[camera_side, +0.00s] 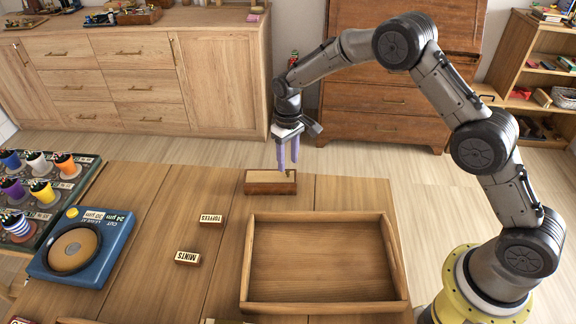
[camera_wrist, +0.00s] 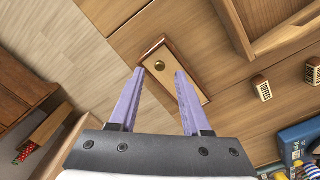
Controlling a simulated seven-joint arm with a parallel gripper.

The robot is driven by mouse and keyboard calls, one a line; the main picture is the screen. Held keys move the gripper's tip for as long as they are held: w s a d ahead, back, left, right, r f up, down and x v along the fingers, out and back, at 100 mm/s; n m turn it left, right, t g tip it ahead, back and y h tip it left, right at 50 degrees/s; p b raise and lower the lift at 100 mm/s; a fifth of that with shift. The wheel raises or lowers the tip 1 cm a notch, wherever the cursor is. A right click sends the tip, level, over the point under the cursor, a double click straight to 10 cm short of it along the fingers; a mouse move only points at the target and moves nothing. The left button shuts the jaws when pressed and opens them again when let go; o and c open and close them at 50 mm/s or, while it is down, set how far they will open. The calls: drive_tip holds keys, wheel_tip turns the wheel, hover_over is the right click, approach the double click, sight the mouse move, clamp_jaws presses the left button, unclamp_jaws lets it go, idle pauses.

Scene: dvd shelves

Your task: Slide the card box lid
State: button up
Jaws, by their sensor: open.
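The card box (camera_side: 271,188) is a small brown wooden box with a paler lid on top. It sits at the far edge of the table in the side view, and it also shows in the wrist view (camera_wrist: 153,46).
An empty wooden tray (camera_side: 246,270) lies in front of the box. Small blocks labelled TOFFEES (camera_side: 211,220) and MINTS (camera_side: 188,258) stand left of it. A blue dial device (camera_side: 112,253) and a rack of coloured cups (camera_side: 72,212) are farther left. Table between them is clear.

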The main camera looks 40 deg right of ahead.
sight(270, 174)
drive_tip(key=shift+f, duration=1.45)
clamp_jaws()
idle(0.4)
